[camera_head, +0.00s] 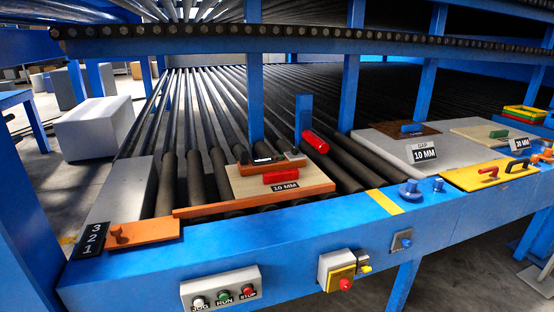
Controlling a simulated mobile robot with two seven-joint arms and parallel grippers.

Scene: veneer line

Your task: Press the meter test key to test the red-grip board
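The red-grip board (250,187) is a pale wooden board with a red grip (281,177) on top and a "10 MM" label on its front. It lies flat on the rollers behind an orange-brown front strip (255,199). An orange bar with a dark piece on it (264,159) lies at the board's back edge; I cannot tell whether this is the meter. I cannot make out a test key for certain. Neither of my grippers is in view.
The blue front rail (280,245) carries a JOG, RUN, STOP box (221,289) and a yellow box with a red button (341,278).

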